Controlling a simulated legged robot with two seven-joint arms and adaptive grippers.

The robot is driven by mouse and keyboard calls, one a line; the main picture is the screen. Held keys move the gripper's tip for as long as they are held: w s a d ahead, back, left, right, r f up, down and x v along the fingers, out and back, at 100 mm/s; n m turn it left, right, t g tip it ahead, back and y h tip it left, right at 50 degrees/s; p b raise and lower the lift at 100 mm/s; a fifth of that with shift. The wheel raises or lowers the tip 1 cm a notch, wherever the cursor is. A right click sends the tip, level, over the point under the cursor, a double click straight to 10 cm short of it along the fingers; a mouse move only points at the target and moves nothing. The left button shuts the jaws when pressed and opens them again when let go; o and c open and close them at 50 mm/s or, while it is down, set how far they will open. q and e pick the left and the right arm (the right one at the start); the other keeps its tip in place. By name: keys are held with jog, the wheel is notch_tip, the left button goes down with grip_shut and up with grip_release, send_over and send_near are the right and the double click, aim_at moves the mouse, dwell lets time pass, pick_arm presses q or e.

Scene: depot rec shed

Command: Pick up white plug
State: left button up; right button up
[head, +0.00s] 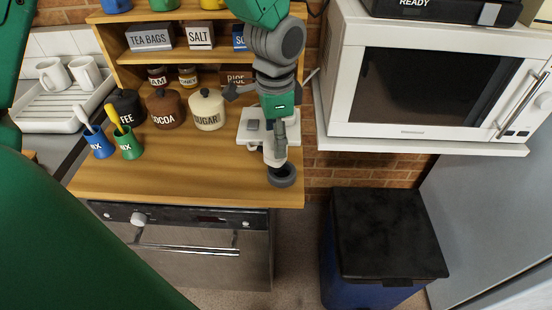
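No white plug can be made out with certainty. A flat white object with a grey square on it (252,126) lies on the wooden counter (190,165), partly hidden behind my arm. I cannot tell if the plug is part of it. My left gripper (276,150) hangs over the counter's right end, in front of the white object. Its arm comes down from the top of the view. My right gripper is out of view.
Coffee, cocoa (165,108) and sugar (207,109) jars stand left of the arm. Blue (98,142) and green (127,143) cups hold spoons. A white microwave (430,80) is at right, above a dark-lidded bin (388,232). An oven (190,245) is below the counter.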

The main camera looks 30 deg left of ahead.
pick_arm(q)
jog(key=f, duration=0.4)
jog(key=shift+s+d+f, duration=0.15)
jog(key=shift+s+f, duration=0.05)
jog(key=shift+w+f, duration=0.1)
jog(key=shift+f, duration=0.3)
jog(key=shift+c, duration=0.3)
jog(key=c, duration=1.3)
jog(key=shift+r, duration=0.1)
notch_tip(320, 180, up, 10)
